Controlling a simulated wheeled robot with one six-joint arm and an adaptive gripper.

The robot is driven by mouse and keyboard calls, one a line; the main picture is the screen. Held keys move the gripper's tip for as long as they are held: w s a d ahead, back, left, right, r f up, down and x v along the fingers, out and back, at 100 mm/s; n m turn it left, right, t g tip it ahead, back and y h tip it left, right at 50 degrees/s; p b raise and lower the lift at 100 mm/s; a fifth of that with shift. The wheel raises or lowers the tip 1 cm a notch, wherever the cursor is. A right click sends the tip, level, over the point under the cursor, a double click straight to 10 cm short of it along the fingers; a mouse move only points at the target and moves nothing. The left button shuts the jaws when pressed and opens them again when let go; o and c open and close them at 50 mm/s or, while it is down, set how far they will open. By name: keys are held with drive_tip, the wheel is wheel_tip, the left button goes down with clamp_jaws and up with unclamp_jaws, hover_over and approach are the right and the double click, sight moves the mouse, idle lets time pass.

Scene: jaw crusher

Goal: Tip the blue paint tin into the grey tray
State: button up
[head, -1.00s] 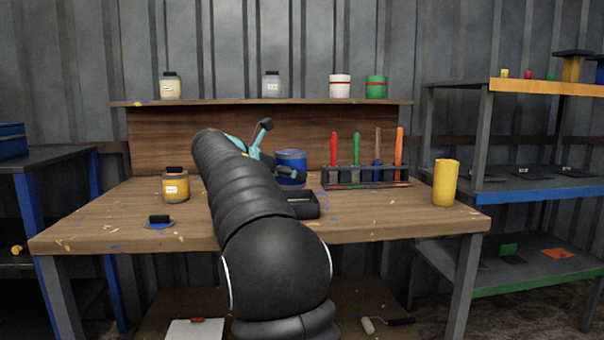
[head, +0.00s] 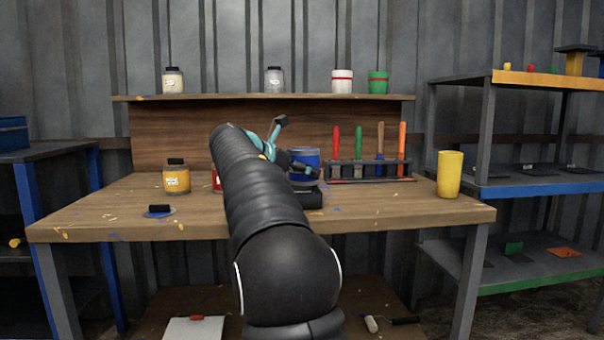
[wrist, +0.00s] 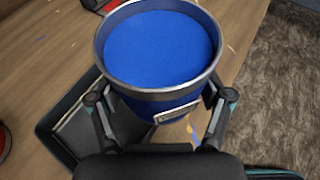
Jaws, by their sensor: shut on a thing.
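The blue paint tin (wrist: 165,95) fills the top middle of the wrist view, upright and open, with bright blue paint inside. My gripper (wrist: 163,103) is shut on it, one finger on each side. In the head view the tin (head: 305,157) shows behind my gripper, partly covered by it, near the back of the workbench. The grey tray (head: 312,199) is dark and lies on the bench in front of the tin, partly hidden by my arm. In the wrist view the tray's rim (wrist: 47,132) shows below and left of the tin.
A tool rack (head: 370,172) stands right of the tin on the workbench (head: 110,218). A yellow cup (head: 449,174) is farther right. A yellow-labelled jar (head: 177,178) stands left, and a red tin (head: 216,180) is partly behind my arm.

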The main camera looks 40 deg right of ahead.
drive_tip(key=shift+f, duration=0.3)
drive_tip(key=shift+r+p, duration=0.4)
drive_tip(key=shift+p, duration=0.15)
drive_tip(key=shift+s+r+n+g+p, duration=0.2)
drive_tip(key=shift+s+n+g+p, duration=0.1)
drive_tip(key=shift+p, duration=0.7)
drive_tip(key=shift+p, duration=0.6)
drive_tip(key=shift+s+f, duration=0.1)
drive_tip(key=shift+f, duration=0.05)
drive_tip(key=shift+s+a+r+n+g+p, duration=0.15)
drive_tip(key=shift+r+n+g+p, duration=0.2)
drive_tip(key=shift+p, duration=0.95)
drive_tip(key=shift+f+p, duration=0.1)
drive_tip(key=shift+p, duration=0.4)
drive_tip(key=shift+s+n+p, duration=0.1)
drive_tip(key=shift+n+p, duration=0.25)
drive_tip(key=shift+p, duration=0.45)
